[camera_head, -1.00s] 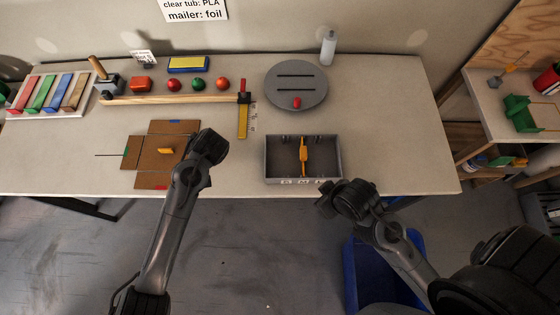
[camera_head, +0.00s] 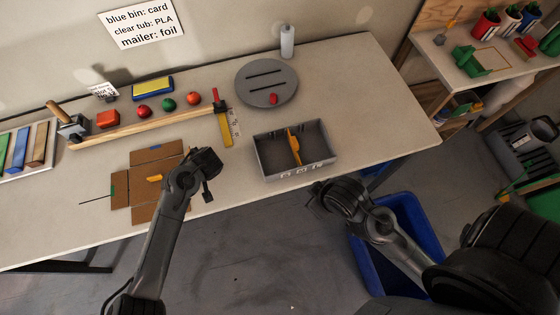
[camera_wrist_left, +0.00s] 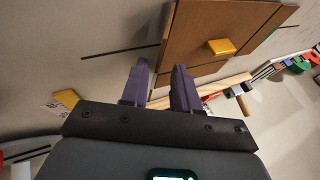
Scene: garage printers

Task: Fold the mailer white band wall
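The mailer (camera_head: 140,172) is a brown cardboard piece lying opened out on the bench, with flaps around a middle panel. A small orange-yellow block (camera_head: 154,178) sits on its middle. A green mark shows at the left flap and a blue one at the top flap; I make out no white band, and my left gripper covers the right side. My left gripper (camera_head: 208,192) is above that side; in the left wrist view its purple fingers (camera_wrist_left: 160,82) are apart and empty, with the mailer (camera_wrist_left: 200,25) just beyond. My right gripper (camera_head: 318,196) is off the bench's front edge, fingers unclear.
A grey divided bin (camera_head: 262,160) with an orange piece stands right of the mailer. A grey round disc (camera_head: 245,82) is behind it. A wooden rail (camera_head: 135,127) with coloured balls lies behind the mailer. A blue bin (camera_head: 425,225) stands on the floor. A thin dark rod (camera_head: 95,200) lies left.

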